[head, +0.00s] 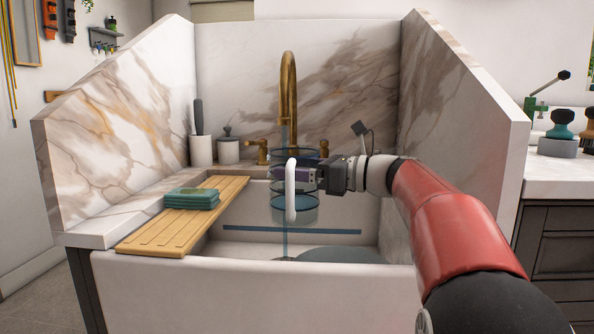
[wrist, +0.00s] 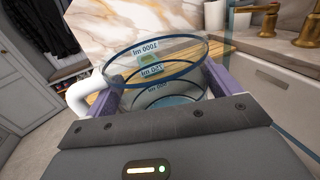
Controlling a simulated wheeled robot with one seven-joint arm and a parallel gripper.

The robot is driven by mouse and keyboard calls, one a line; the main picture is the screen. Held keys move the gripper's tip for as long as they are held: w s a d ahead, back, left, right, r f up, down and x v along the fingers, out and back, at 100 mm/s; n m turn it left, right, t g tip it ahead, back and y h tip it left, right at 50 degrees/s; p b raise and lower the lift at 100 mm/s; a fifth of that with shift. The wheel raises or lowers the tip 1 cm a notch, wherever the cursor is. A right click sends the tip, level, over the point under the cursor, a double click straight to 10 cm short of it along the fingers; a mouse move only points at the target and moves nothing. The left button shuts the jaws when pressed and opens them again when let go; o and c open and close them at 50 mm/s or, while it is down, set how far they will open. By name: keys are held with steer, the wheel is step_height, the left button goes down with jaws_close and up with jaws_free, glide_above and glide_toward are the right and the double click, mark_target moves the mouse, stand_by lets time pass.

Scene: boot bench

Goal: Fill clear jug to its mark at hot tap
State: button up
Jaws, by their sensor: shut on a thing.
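The clear jug (head: 296,203), with blue rims and a white handle (head: 291,190), hangs upright over the sink in front of the brass tap (head: 288,85). My gripper (head: 297,175) is shut on its sides. In the wrist view the purple fingers of my gripper (wrist: 163,88) flank the jug (wrist: 185,49), with its printed ml marks showing. A thin blue stream (head: 285,134) drops from the spout. It also shows below the jug, running to the basin. Blue shows low in the jug; its level against the marks is unclear. Brass handles (head: 257,151) (head: 323,147) flank the spout.
Marble walls (head: 462,110) enclose the white sink (head: 240,285) on its sides and back. A wooden board (head: 165,232) with stacked green cloths or sponges (head: 192,198) spans the sink's left side. Two white pots (head: 202,151) (head: 228,151) stand behind. Space above the front basin is open.

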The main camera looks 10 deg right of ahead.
steer(key=shift+s, duration=0.4)
step_height(320, 180, up, 6)
steer(key=p, duration=0.6)
stand_by(0.6)
